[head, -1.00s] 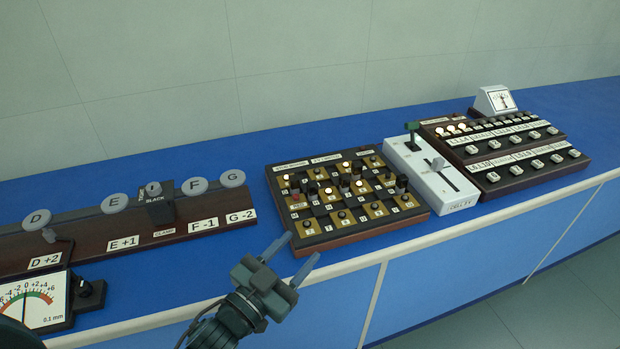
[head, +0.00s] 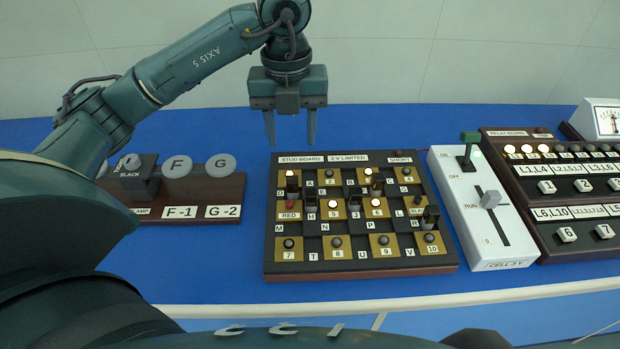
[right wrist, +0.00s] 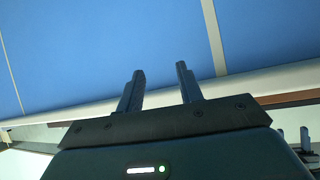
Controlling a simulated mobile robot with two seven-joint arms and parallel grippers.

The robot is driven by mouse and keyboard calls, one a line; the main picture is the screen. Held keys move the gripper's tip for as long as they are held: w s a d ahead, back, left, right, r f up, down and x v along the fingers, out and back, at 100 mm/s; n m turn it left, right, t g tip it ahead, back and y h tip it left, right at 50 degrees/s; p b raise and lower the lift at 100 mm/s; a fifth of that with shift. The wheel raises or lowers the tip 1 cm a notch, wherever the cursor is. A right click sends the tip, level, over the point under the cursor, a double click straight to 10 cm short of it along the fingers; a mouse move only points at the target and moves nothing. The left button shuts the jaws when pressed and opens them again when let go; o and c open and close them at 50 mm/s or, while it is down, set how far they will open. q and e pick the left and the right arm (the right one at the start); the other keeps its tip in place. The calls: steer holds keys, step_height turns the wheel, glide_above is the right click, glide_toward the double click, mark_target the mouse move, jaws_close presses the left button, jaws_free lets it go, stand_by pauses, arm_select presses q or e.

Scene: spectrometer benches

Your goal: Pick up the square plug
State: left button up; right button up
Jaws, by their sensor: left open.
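A dark stud board (head: 325,254) lies on the blue bench in the head view. Several small dark plugs stand upright on it: one at the back left (head: 292,182), one at the back right (head: 376,186), one at the right edge (head: 430,215) and others near the middle. I cannot tell which of them is the square plug. My left gripper (head: 291,140) hangs fingers down near the board's back left edge. It is open and empty. My right gripper (right wrist: 160,72) shows only in the right wrist view, fingers apart with nothing between them, in front of a blue surface.
A white cell box (head: 485,233) with a green lever and a slider stands close to the board's right. Beyond it are a relay board (head: 533,200) and a meter (head: 605,118). A brown rail (head: 212,190) with grey discs is at left. Blue bench is bare in front of the board.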

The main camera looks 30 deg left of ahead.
mark_target(292, 179)
arm_select(q)
steer(key=f, duration=0.7)
steer(key=shift+a+f, duration=0.1)
steer(key=shift+a, duration=0.15)
steer(key=shift+w+a+f+p, duration=0.1)
steer(key=shift+f+p, duration=0.3)
steer(key=shift+f, duration=1)
steer(key=shift+w+f+p, duration=0.1)
steer(key=shift+f+p, duration=0.25)
steer(key=shift+f, duration=1.05)
jaws_close()
